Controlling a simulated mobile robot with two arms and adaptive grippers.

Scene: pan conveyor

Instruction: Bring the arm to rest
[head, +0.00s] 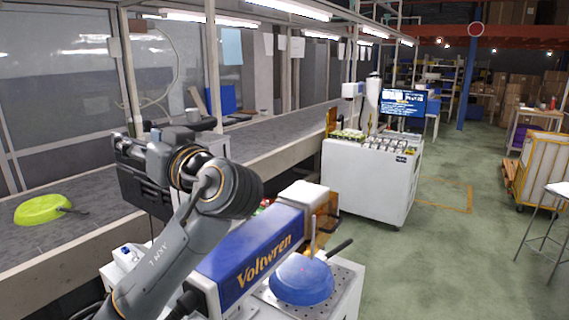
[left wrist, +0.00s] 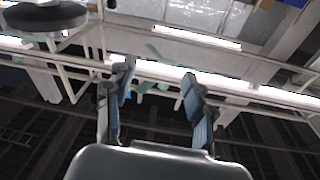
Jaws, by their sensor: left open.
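My left arm (head: 178,255) rises from the lower left in the head view and bends back over the near edge of the conveyor. In the left wrist view my left gripper (left wrist: 158,78) is open, its two fingers apart with nothing between them, against ceiling beams and lamps. The fingertips are hard to make out in the head view. My right gripper is not in view. A blue pan (head: 302,283) with a dark handle lies on the perforated plate beside the blue "Voltwren" machine (head: 250,262), apart from my arm.
A yellow-green pan (head: 43,209) lies on the grey conveyor (head: 265,140) at the left. A white cabinet (head: 368,185) with small items on top and a screen (head: 402,103) stand beyond the machine. The green floor (head: 450,265) at the right is mostly clear.

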